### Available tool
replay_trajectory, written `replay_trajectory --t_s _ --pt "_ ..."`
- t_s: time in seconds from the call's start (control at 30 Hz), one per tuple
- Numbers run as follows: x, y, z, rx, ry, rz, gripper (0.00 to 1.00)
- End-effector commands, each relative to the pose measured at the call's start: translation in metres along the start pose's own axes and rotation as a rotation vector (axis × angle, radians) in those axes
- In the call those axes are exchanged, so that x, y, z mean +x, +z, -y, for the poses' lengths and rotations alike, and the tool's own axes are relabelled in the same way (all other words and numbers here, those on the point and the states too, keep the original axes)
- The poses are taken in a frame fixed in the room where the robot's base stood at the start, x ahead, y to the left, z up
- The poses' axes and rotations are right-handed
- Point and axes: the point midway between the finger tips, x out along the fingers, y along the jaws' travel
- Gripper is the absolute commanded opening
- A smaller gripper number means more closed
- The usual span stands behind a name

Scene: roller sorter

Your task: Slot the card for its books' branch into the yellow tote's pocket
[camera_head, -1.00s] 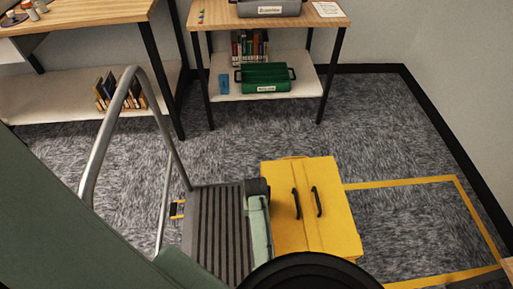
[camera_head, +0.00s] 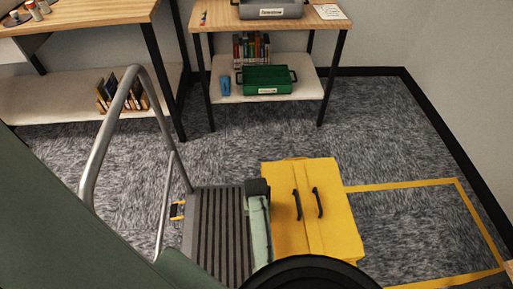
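The yellow tote (camera_head: 336,225) stands right of the ribbed platform, with its two-flap lid shut and two dark handles on top. I see its top and little of its sides; no card pocket shows on it. I cannot make out any branch card for certain; a white labelled sheet (camera_head: 330,12) lies on the right table, its print too small to read.
A platform trolley (camera_head: 215,235) with a bent metal handle (camera_head: 135,80) stands left of the tote. A green crate (camera_head: 268,79), blue cup (camera_head: 225,84) and books (camera_head: 251,48) are on the shelf.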

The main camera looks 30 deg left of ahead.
Motion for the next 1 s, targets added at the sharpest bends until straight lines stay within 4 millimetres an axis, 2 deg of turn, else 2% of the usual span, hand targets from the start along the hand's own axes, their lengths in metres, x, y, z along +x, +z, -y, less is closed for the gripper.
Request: replay_trajectory --t_s 0.03,0.1,0.53,0.87,1.0 --pt "0.028 0.013 0.004 -0.014 -0.012 0.024 0.00" --pt "0.028 0.013 0.004 -0.014 -0.012 0.024 0.00" --pt "0.028 0.013 0.004 -0.013 -0.012 0.025 0.28" --pt "0.026 0.013 0.004 -0.012 -0.012 0.023 0.28" --pt "0.013 0.011 0.003 -0.011 -0.011 0.016 0.28"
